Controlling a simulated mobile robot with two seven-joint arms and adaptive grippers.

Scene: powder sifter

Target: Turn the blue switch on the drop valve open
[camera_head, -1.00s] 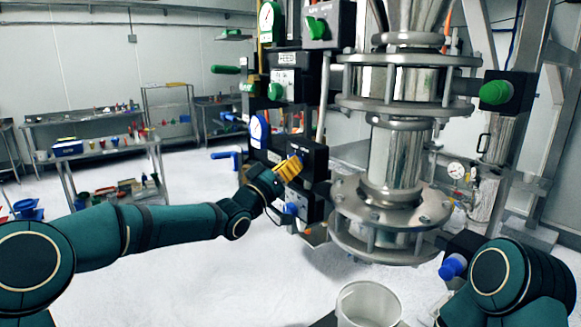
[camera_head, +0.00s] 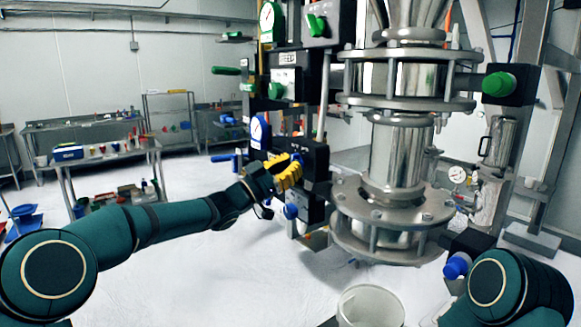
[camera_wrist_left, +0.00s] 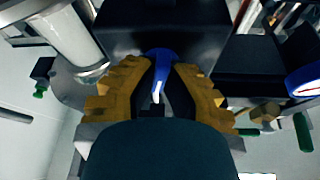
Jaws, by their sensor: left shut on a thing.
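The blue switch (camera_wrist_left: 160,68) projects from the dark valve box (camera_wrist_left: 150,25) in the left wrist view. My left gripper (camera_head: 288,173) has yellow ribbed fingers and is shut on the switch, with one finger on each side of it.
A steel flanged column (camera_head: 395,155) stands right of the box. A blue knob (camera_head: 291,211) sits just below my left gripper, and another blue knob (camera_head: 457,266) is near my right arm. A white bucket (camera_head: 370,307) is at the bottom.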

